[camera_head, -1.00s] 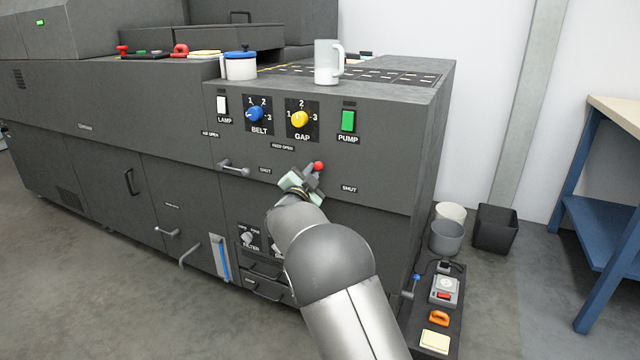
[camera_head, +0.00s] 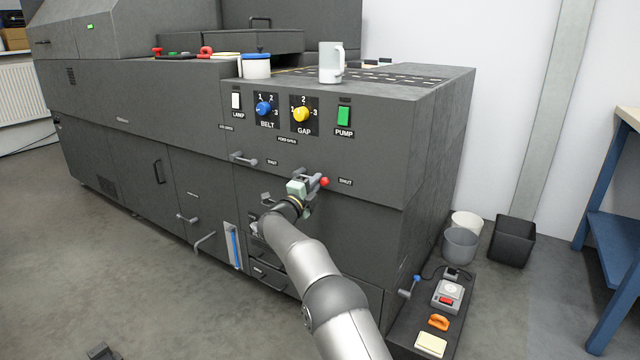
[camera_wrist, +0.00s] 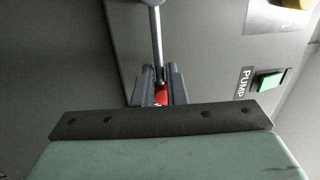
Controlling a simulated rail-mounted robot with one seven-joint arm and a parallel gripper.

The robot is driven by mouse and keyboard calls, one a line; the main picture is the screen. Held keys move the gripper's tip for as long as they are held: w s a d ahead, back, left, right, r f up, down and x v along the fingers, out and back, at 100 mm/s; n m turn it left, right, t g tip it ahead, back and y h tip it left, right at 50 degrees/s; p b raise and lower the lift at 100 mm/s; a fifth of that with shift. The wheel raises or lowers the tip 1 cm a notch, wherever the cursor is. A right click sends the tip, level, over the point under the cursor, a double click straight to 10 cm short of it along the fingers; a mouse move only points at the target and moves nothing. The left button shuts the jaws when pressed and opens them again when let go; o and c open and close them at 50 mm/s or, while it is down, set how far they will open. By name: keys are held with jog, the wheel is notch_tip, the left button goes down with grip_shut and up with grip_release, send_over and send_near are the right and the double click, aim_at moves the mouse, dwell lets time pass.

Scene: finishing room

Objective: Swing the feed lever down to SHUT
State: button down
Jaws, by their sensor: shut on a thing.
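The feed lever has a red knob (camera_head: 324,182) and sits on the dark machine front below the "FEED OPEN" label (camera_head: 287,140). The knob points right, just left of the right "SHUT" label (camera_head: 345,181). My gripper (camera_head: 313,183) is shut on the lever near the knob and hides most of its shaft in the head view. In the wrist view, the lever's silver rod (camera_wrist: 156,40) runs down between my two dark fingers, with a bit of the red knob (camera_wrist: 161,97) showing between them.
Above are the blue BELT knob (camera_head: 264,109), yellow GAP knob (camera_head: 301,114) and green PUMP switch (camera_head: 344,117). Another grey lever (camera_head: 243,159) juts out to the left. A white mug (camera_head: 331,62) stands on top. Bins (camera_head: 512,241) stand on the floor at right.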

jog(key=shift+d+f+m, duration=0.25)
jog(key=shift+d+m, duration=0.15)
jog(key=c, duration=1.5)
grip_release()
jog(key=shift+d, duration=0.1)
jog(key=shift+r, duration=0.1)
jog(key=shift+s+a, duration=0.1)
jog(key=shift+a, duration=0.1)
jog(key=p+v, duration=0.3)
jog(key=v, duration=1.4)
jog(key=shift+a, duration=0.1)
